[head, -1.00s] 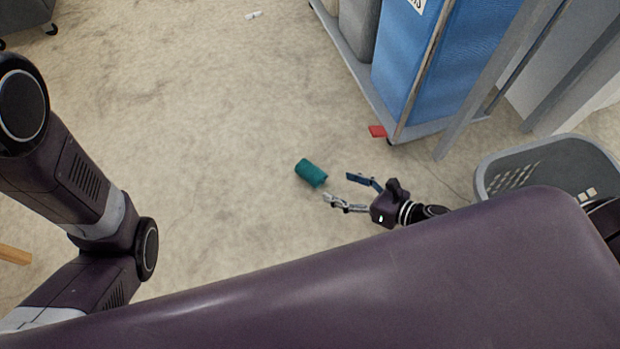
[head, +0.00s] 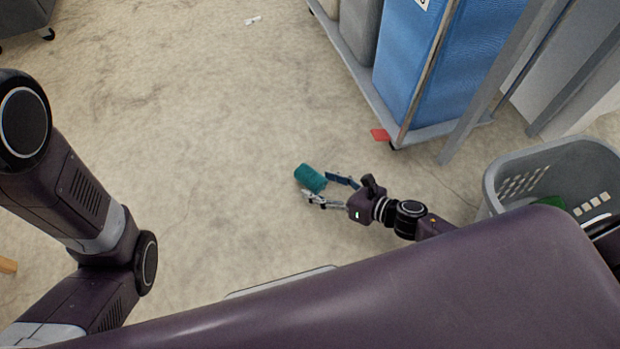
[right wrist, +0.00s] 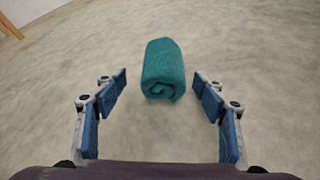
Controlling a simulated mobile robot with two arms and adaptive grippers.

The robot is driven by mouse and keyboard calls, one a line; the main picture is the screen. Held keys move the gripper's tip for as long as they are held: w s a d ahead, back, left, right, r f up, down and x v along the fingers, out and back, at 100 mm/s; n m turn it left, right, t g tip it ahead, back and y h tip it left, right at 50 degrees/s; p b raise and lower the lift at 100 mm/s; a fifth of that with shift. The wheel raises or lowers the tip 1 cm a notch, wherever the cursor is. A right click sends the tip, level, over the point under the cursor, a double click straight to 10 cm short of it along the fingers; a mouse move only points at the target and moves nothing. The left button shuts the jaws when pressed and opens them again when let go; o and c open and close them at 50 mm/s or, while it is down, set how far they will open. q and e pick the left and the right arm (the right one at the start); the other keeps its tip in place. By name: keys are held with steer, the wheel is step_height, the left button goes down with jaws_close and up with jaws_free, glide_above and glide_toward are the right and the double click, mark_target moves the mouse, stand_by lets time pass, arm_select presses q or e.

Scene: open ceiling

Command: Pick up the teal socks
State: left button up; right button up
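The teal socks (head: 311,177) are a rolled bundle lying on the pale floor near the middle of the head view. In the right wrist view the teal socks (right wrist: 163,70) lie between and a little beyond the two fingertips, with a gap on each side. My right gripper (head: 326,188) is open and empty, its fingers pointing at the bundle; it also shows in the right wrist view (right wrist: 162,90). My left arm is at the left of the head view, but its gripper is out of sight.
A grey laundry basket (head: 515,185) stands at the right with something green inside. A cart (head: 375,108) with a blue bin (head: 445,65) stands at the upper right. A red item (head: 380,135) lies by its corner. The floor left of the socks is clear.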

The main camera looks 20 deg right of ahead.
steer(key=c, duration=0.9)
steer(key=shift+c, duration=0.2)
